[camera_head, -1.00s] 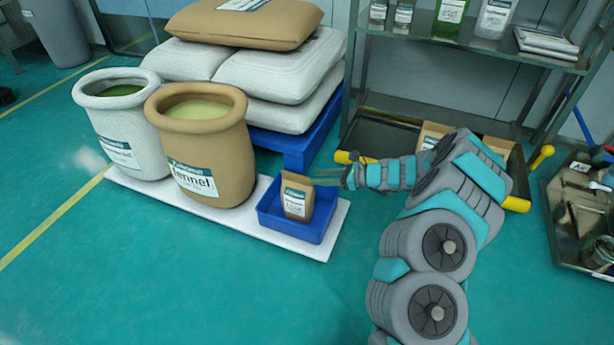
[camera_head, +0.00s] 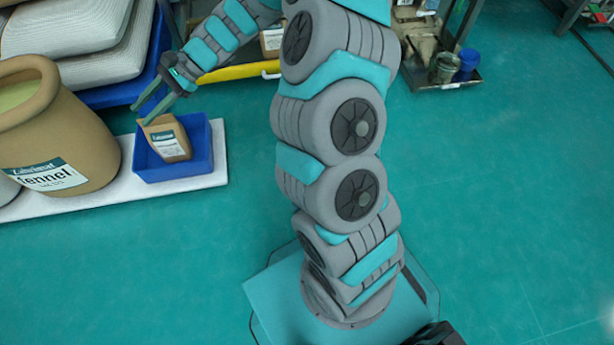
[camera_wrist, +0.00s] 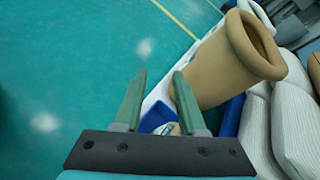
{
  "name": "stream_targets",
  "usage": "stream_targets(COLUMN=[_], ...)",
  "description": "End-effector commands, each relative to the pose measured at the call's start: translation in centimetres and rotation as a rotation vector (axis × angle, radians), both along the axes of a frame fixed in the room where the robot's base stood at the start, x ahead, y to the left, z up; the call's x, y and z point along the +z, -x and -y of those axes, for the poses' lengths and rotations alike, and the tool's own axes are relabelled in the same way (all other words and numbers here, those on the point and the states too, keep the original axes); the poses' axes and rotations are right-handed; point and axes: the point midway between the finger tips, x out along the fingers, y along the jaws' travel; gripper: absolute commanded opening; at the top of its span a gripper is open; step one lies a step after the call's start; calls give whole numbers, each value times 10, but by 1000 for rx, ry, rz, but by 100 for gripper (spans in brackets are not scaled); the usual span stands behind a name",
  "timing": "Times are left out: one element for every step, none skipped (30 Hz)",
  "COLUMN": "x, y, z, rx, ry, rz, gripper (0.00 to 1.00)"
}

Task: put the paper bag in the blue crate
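The paper bag (camera_head: 169,141) is brown with a white and teal label. It stands tilted inside the blue crate (camera_head: 207,158), which rests on a white board. In the wrist view, part of the bag (camera_wrist: 170,129) and of the crate (camera_wrist: 158,114) show between and beyond my fingers. My gripper (camera_head: 147,110) is open, with its two fingers apart above and just left of the bag's top in the head view. The wrist view also shows the fingers of my gripper (camera_wrist: 160,85) spread with nothing held between them. The crate's far side is partly hidden.
A tray with jars (camera_head: 455,70) lies at the back right. The green floor in front is clear.

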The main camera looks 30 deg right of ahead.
Motion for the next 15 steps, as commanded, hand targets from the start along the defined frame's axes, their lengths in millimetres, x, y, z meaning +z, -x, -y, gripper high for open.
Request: stream_targets(x=[16,22,31,36,40,46,49,53,57,58,60,62,63,64,65], y=[19,30,46,58,70,85,96,107,122,134,145,158,168,179,192], z=[-5,-6,-8,-8,-8,-7,-6,-4,-1,2,5,10,15,20,27], rx=[63,98,149,186,223,270,305,339,383,419,451,492,525,555,596], ry=[24,39,62,80,97,123,143,165,193,216,237,268,294,318,351], rz=[50,76,114,139,163,198,221,246,279,298,320,349,368,387,411], gripper=[40,40,40,40,40,40,40,40,40,40,40,40,40,40,40])
